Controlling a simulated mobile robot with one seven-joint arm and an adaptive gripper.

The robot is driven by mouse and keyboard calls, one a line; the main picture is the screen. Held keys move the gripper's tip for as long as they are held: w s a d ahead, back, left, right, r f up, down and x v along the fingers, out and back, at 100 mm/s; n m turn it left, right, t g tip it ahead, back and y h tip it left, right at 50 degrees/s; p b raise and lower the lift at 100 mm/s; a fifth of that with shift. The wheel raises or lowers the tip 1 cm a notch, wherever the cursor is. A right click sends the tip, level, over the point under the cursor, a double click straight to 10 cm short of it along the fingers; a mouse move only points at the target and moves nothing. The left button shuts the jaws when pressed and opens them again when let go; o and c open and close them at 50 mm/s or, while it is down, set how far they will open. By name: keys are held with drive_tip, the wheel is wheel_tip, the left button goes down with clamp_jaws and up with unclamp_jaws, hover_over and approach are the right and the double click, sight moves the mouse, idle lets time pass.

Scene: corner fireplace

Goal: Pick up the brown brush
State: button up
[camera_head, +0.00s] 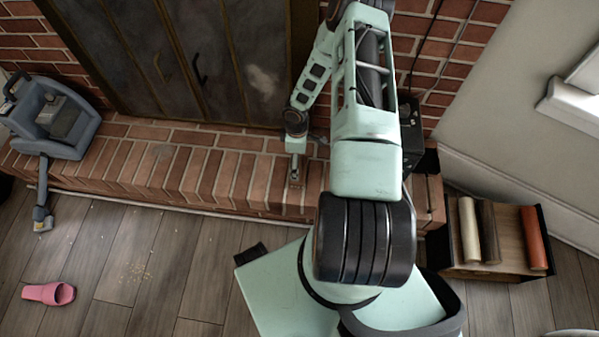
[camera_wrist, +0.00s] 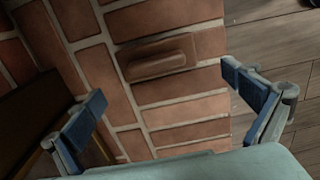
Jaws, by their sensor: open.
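The brown brush (camera_wrist: 160,58) lies on the brick hearth (camera_wrist: 185,107), as the wrist view shows. It is a small reddish-brown block with a raised grip, close in colour to the bricks. My gripper (camera_wrist: 163,90) is open and empty above the hearth, its blue-padded fingers spread wide. The brush appears beyond the fingertips in the wrist view, between their lines and not touched. In the head view my gripper (camera_head: 295,150) points down over the hearth; the brush is hard to make out there.
The dark fireplace doors (camera_head: 200,60) stand behind the hearth. A wooden box (camera_head: 500,262) with several rolls stands at the right.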

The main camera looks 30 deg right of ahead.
drive_tip(key=f, duration=0.2)
drive_tip(key=f+b, duration=0.1)
drive_tip(key=f, duration=0.1)
drive_tip(key=f+b, duration=0.1)
drive_tip(key=f, duration=0.1)
drive_tip(key=shift+d+f, duration=0.25)
drive_tip(key=shift+d, duration=0.1)
drive_tip(key=c, duration=1.3)
